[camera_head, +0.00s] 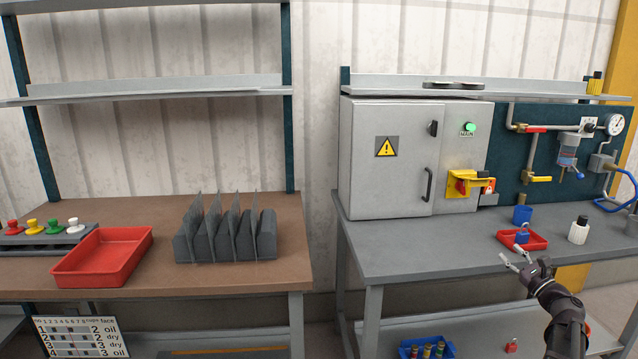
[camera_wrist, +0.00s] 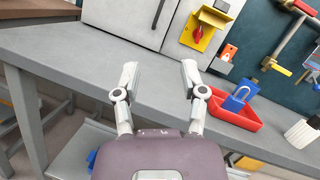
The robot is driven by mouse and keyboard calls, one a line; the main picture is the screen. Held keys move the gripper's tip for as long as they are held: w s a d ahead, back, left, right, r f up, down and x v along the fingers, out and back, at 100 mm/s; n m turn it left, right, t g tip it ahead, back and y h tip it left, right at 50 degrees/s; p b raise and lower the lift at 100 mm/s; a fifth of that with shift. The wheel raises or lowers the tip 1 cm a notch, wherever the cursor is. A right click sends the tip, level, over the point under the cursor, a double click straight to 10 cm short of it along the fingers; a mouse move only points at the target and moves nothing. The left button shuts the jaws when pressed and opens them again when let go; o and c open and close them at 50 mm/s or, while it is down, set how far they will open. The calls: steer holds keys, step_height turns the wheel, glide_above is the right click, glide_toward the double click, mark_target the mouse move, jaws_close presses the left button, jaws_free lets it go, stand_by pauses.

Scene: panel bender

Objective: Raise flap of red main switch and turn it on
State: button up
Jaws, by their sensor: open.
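The red main switch (camera_head: 462,188) sits on a yellow plate (camera_head: 453,178) on the right part of the grey cabinet front. In the wrist view the red handle (camera_wrist: 198,34) shows below a yellow flap (camera_wrist: 215,17) that juts out from the plate. The exact angle of the flap and the handle's setting are hard to tell. My gripper (camera_head: 511,254) is open and empty, low over the front of the grey bench and apart from the switch. In the wrist view its two fingers (camera_wrist: 159,68) point toward the cabinet.
A red tray (camera_head: 537,243) with a blue padlock (camera_head: 522,235) lies near my gripper. A red-orange tag (camera_wrist: 229,52) is beside the switch. A green lamp (camera_head: 470,128) glows above it.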

steer(key=s+a+f+n+g+y, duration=0.1)
steer(key=a+f+n+g, duration=0.35)
steer(key=a, duration=0.45)
steer(key=a+f+n+g+y, duration=0.1)
steer(key=a+f+n+g, duration=0.3)
steer(key=a, duration=0.5)
steer(key=s+a+f+n+g+y, duration=0.1)
steer(key=a+f+n+g, duration=0.3)
steer(key=a, duration=0.4)
steer(key=s+a+f+n+g+h, duration=0.4)
steer(key=s+a+f+n+h, duration=0.15)
steer(key=s+n, duration=0.2)
steer(key=s+a+f+n+g+h, duration=0.4)
steer(key=s+a+f+n, duration=0.25)
steer(key=s, duration=0.25)
step_height(320, 180, up, 15)
steer(key=p, duration=1.4)
steer(key=shift+d+n, duration=0.2)
steer(key=shift+n, duration=0.25)
